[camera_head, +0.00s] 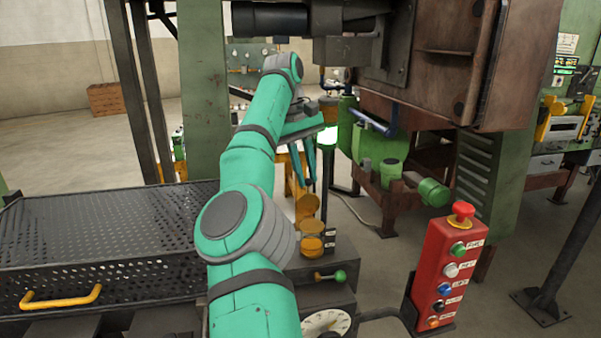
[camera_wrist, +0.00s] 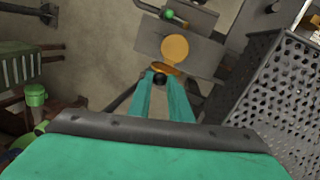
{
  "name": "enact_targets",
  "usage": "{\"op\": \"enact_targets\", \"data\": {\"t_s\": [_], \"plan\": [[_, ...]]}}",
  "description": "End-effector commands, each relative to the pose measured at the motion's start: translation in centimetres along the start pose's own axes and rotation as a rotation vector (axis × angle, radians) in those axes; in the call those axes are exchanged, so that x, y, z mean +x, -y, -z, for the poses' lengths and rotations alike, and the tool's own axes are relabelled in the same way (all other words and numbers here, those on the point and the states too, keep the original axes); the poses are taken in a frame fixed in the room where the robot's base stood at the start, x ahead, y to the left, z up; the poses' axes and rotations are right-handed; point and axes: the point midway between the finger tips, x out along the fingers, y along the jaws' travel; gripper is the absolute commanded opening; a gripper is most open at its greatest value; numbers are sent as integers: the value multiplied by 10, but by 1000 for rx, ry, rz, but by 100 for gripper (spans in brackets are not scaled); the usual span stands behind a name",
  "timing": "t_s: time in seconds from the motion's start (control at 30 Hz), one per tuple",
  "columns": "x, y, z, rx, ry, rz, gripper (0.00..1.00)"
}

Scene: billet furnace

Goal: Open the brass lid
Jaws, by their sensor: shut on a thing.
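The brass lid (camera_head: 307,207) is a round yellow disc standing tilted up in the head view, above a second round brass piece (camera_head: 311,243). In the wrist view the lid (camera_wrist: 167,69) appears nearly edge-on, and the round brass face (camera_wrist: 175,48) shows just beyond it. My gripper (camera_head: 312,186) reaches down from above to the lid. In the wrist view my gripper (camera_wrist: 160,80) is shut on a small dark knob (camera_wrist: 160,78) at the lid's near side. The fingertips partly cover the knob.
A black perforated cover (camera_head: 110,225) with a yellow handle is at left. A red button box (camera_head: 447,265) stands at right. A green-knobbed lever (camera_head: 338,276) and a dial (camera_head: 326,323) sit below the brass pieces. A large rusty housing (camera_head: 460,60) hangs at upper right.

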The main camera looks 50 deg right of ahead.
Motion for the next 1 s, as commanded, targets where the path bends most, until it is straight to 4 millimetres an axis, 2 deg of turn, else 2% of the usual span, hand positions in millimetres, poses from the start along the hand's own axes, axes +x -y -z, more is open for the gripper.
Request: {"op": "enact_targets", "data": {"t_s": [0.37,0.4,0.47,0.5,0.83,1.0], "plan": [[4,1,0,-4,6,6,0],[4,1,0,-4,6,6,20],[4,1,0,-3,6,6,35],[3,0,0,-3,6,6,37],[0,0,0,-3,4,4,37],[-15,6,1,-13,1,5,37]]}}
